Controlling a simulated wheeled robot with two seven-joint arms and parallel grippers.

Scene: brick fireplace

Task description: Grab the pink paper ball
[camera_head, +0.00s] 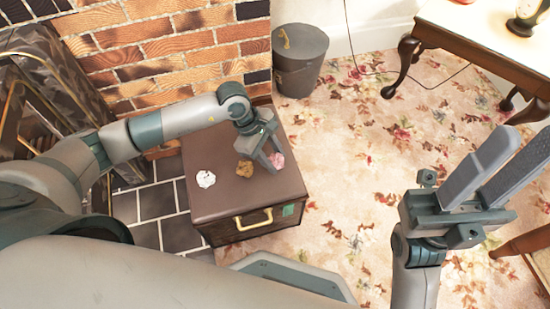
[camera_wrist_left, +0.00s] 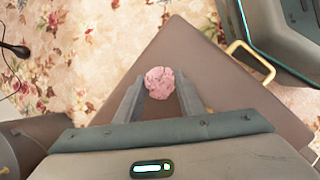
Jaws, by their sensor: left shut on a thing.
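The pink paper ball (camera_head: 277,160) is at the right edge of the brown box top. In the left wrist view the pink paper ball (camera_wrist_left: 160,83) sits between the two fingertips of my left gripper (camera_wrist_left: 160,95). My left gripper (camera_head: 267,160) reaches down over the box in the head view and is shut on the ball. I cannot tell whether the ball still touches the box top. My right gripper (camera_head: 528,148) is at the right of the head view, its fingers apart and empty.
The brown box (camera_head: 215,205) has a yellow handle (camera_head: 253,219). On it lie a white paper ball (camera_head: 206,179) and a brown paper ball (camera_head: 244,168). A dark bin (camera_head: 298,60) stands behind. A wooden table (camera_head: 480,45) is at the back right.

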